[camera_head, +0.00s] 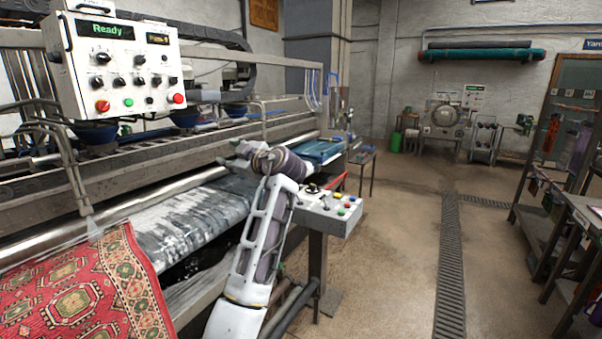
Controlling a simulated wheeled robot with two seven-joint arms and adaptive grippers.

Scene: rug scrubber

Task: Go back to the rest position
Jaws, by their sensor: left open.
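My left arm rises from the bottom centre, and its gripper (230,153) points left above the front of the rug scrubber (160,150). The gripper is open, with nothing seen between its fingers. It is up and behind a small control box (330,212) with coloured buttons, apart from the rug. A red patterned rug (80,285) lies at the lower left on the machine's front. My right gripper is out of view.
A white control panel (118,65) reading "Ready" hangs at the upper left. Wet foamy fabric (180,225) lies on the machine bed. Shelving with a table (570,225) stands at the right. The floor between, with a drain grate (450,265), is clear.

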